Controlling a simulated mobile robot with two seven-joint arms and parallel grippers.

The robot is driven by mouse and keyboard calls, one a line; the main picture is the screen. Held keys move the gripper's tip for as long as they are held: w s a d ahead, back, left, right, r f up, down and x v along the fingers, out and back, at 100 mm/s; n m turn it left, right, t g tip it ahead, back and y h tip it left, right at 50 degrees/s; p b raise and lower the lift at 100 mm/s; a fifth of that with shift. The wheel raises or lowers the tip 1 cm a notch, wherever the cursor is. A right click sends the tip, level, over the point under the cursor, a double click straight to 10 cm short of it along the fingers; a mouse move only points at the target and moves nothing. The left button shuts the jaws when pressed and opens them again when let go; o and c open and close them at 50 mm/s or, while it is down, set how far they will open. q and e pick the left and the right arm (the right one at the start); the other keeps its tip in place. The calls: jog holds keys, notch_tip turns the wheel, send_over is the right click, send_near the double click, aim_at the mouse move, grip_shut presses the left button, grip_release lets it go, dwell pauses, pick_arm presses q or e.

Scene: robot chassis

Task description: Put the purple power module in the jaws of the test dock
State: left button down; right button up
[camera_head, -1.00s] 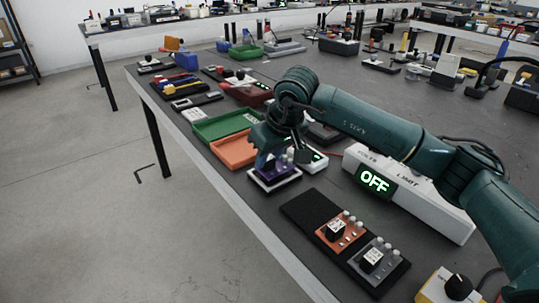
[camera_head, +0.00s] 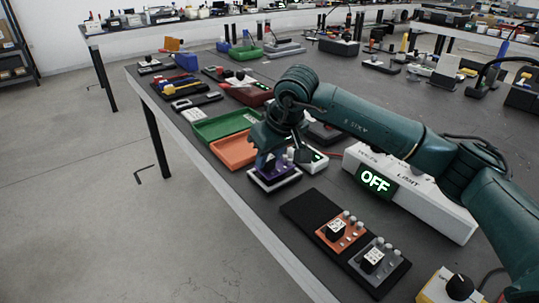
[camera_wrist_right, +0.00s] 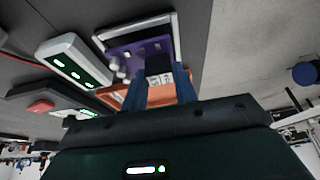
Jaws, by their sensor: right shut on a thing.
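The purple power module (camera_wrist_right: 124,55) shows in the right wrist view as a purple plate with a black knob block, inside a pale-rimmed dark base. In the head view the module (camera_head: 274,172) sits low at that pale-rimmed base (camera_head: 281,187), which appears to be the test dock. My right gripper (camera_head: 271,160) is above it, pointing down. In the wrist view its blue fingers (camera_wrist_right: 160,85) are shut on the module's knob block. The fingers hide part of the module, so I cannot tell whether it is fully seated. My left gripper is not in view.
A white unit with green lights (camera_wrist_right: 75,61) stands close beside the base. An orange tray (camera_head: 232,151) and a green tray (camera_head: 222,125) lie behind it. A black rack (camera_head: 305,210) with orange and grey modules is in front. A white box reading OFF (camera_head: 425,205) is right.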

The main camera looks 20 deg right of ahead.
jog(key=shift+f+b, duration=0.8)
jog(key=shift+f, duration=0.1)
jog(key=o, duration=1)
jog(key=shift+o, duration=0.2)
jog(key=p+v, duration=0.1)
jog(key=v, duration=1.2)
jog(key=shift+p, duration=0.35)
jog(key=shift+r, duration=0.15)
